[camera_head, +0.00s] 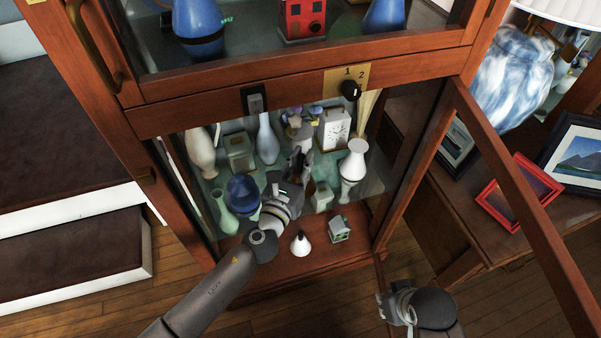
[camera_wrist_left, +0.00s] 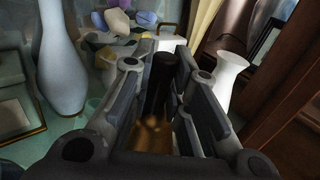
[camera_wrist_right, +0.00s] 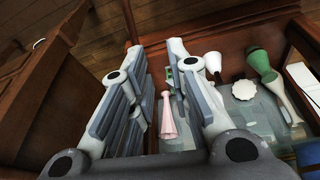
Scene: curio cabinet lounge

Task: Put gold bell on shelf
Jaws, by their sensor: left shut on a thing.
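My left gripper (camera_head: 299,163) reaches through the open lower front of the wooden cabinet, among the ornaments on its glass shelf (camera_wrist_left: 62,126). In the left wrist view, its fingers (camera_wrist_left: 162,78) are closed around the dark handle of the gold bell (camera_wrist_left: 152,133). The gold part is low between the fingers and partly hidden. I cannot tell whether the bell touches the shelf. My right gripper (camera_head: 384,303) is outside the cabinet at the lower right. In the right wrist view its fingers (camera_wrist_right: 155,55) are apart with nothing gripped between them.
A white vase (camera_head: 353,163), a clock (camera_head: 334,130) and a pale blue vase (camera_head: 267,139) stand close around the left gripper. A white bell (camera_head: 300,243) and a small house (camera_head: 340,229) are at the cabinet's front. The open door (camera_head: 520,195) stands at right.

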